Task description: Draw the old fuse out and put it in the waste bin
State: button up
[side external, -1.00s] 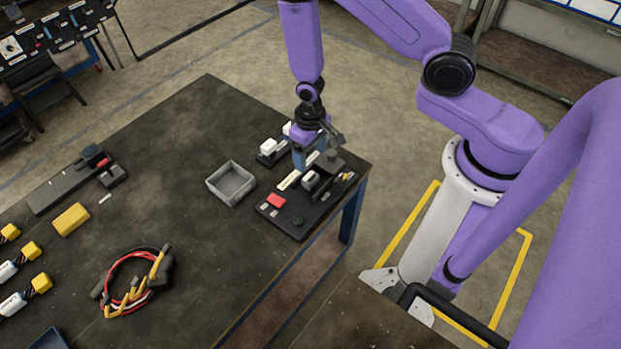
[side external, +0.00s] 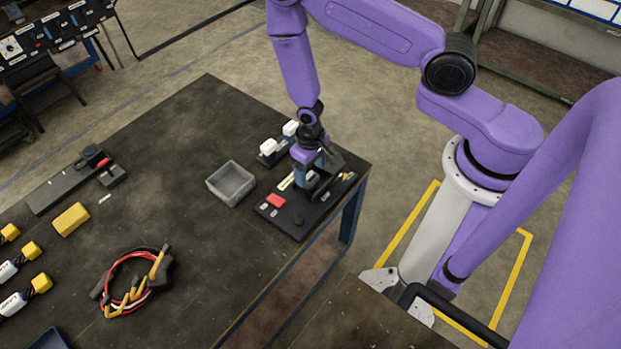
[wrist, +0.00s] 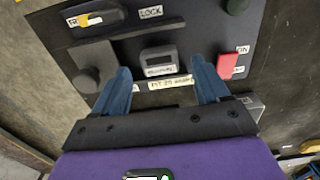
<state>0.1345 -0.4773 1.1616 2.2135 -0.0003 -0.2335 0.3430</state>
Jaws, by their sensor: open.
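The old fuse looks to be the dark block with a pale grey face (wrist: 158,58) in the panel's middle in the wrist view. My gripper (wrist: 160,66) is open, with one blue fingertip to each side of this block and a visible gap on both sides. I cannot tell whether the tips are down at its height. In the side view my gripper (side external: 308,182) is low over the black panel (side external: 291,226) and hides the fuse. The waste bin seems to be the grey open-topped box (side external: 231,183) left of the panel, which looks empty.
A yellow-marked lever (wrist: 97,17) lies between FREE and LOCK labels, its yellow end at FREE. A red switch (wrist: 229,65) sits by an ON label. Two white blocks (side external: 268,147) stand behind the panel. A cable bundle (side external: 135,290) lies at front left; the table between is clear.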

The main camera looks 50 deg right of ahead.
aim_at(310, 177)
jog(key=shift+f, duration=1.4)
grip_shut()
jog(key=shift+r, duration=3)
